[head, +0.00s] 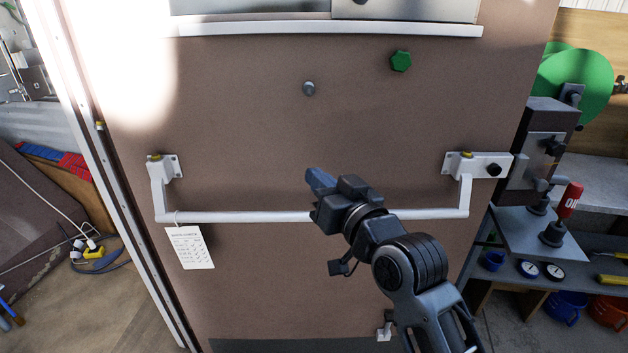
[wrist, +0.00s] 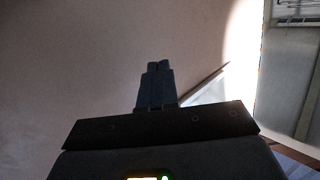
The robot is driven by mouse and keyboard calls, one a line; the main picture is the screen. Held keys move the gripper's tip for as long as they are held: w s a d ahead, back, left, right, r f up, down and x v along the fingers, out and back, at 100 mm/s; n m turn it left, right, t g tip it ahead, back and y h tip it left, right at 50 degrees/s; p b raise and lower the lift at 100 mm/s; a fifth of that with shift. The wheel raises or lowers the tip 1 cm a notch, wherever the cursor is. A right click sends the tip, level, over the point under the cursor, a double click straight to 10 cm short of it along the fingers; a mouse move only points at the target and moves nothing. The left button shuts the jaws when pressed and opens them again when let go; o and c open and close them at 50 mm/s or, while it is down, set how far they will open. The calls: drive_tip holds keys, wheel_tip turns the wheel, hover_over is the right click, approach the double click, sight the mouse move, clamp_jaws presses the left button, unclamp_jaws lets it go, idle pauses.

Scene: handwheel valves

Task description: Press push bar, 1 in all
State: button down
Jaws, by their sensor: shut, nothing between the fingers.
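A white push bar (head: 250,217) runs across a brown door panel (head: 240,130) in the head view, held by a bracket at each end. A paper tag hangs from its left part. My gripper (head: 312,178) is in front of the bar's middle, its bluish fingertips pointing up and left just above the bar in the picture. It hides part of the bar; I cannot tell whether it touches it. In the wrist view my gripper (wrist: 158,66) is shut and empty. Part of the white bar (wrist: 204,88) shows just right of the fingers.
A green hexagonal knob (head: 401,61) and a grey round knob (head: 309,88) sit on the panel above the bar. At the right stands a shelf (head: 545,250) with gauges, tools and a red-handled item. Cables and a yellow plug (head: 95,252) lie at the left.

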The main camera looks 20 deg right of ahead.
drive_tip(key=w+d+f+b, duration=0.2)
drive_tip(key=w+f+b, duration=0.3)
drive_tip(key=w+b, duration=0.1)
drive_tip(key=shift+w+d+b, duration=0.3)
drive_tip(key=shift+d+b, duration=0.05)
drive_tip(key=shift+b, duration=0.2)
drive_tip(key=shift+f, duration=0.1)
idle(1.9)
drive_tip(key=shift+w+d+f+b, duration=0.1)
drive_tip(key=shift+w+f+b, duration=0.15)
drive_tip(key=shift+w+b, duration=0.05)
drive_tip(key=shift+w+d+f+b, duration=0.3)
drive_tip(key=shift+w+f+b, duration=0.25)
drive_tip(key=shift+w+b, duration=0.25)
drive_tip(key=shift+w+d+f+b, duration=0.3)
drive_tip(key=shift+w+f+b, duration=0.3)
drive_tip(key=shift+b, duration=0.2)
idle(3.0)
